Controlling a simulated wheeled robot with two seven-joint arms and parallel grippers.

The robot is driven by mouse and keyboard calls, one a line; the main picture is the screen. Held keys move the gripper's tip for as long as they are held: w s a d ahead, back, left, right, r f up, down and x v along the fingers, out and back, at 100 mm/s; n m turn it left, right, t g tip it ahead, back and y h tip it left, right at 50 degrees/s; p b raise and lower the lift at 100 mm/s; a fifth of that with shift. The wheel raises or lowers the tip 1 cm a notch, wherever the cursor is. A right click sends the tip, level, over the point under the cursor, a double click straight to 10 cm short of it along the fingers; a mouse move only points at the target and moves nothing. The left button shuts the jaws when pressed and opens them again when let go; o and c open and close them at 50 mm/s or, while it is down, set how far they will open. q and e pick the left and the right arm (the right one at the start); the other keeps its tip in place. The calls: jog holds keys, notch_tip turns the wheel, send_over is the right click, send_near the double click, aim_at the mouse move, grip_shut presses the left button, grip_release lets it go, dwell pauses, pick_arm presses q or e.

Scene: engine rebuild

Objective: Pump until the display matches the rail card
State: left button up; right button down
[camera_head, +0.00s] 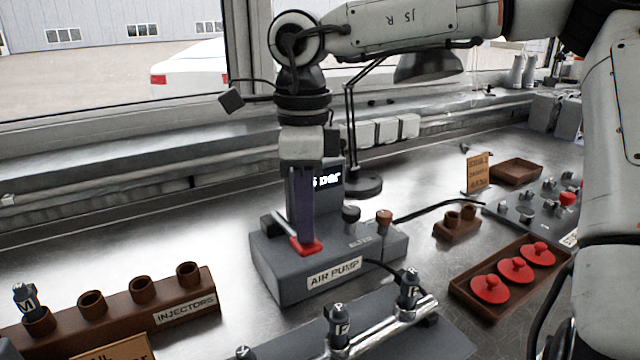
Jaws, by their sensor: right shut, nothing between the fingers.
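The grey air pump (300,280), labelled AIR PUMP, stands on the metal bench in the middle. Its dark display (327,183) is partly hidden behind my right gripper; only the end of the reading shows, possibly "5 bar". My right gripper (306,240) points down, shut and empty, with its fingertips at the red pad (308,247) on the pump's top. I cannot tell whether they touch or press it. A tan card (115,348) at the bottom left edge is cut off, with "AIL" readable; its value is hidden. My left gripper is not in view.
A brown INJECTORS rack (185,311) stands at left. A metal rail with injectors (385,325) lies in front of the pump. A tray (462,288) of red caps is at right. A small tan card (478,171) stands behind, unreadable. A lamp (362,182) stands behind the pump.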

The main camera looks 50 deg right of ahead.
jog(key=shift+f+b, duration=1)
jog(key=shift+f, duration=0.45)
jog(key=shift+r+p, duration=1.55)
jog(key=shift+r, duration=0.35)
jog(key=shift+f, duration=0.15)
jog(key=shift+f+b, duration=1.5)
jog(key=shift+f, duration=0.2)
jog(key=shift+r+p, duration=1.5)
jog(key=shift+r, duration=0.35)
jog(key=shift+f, duration=0.1)
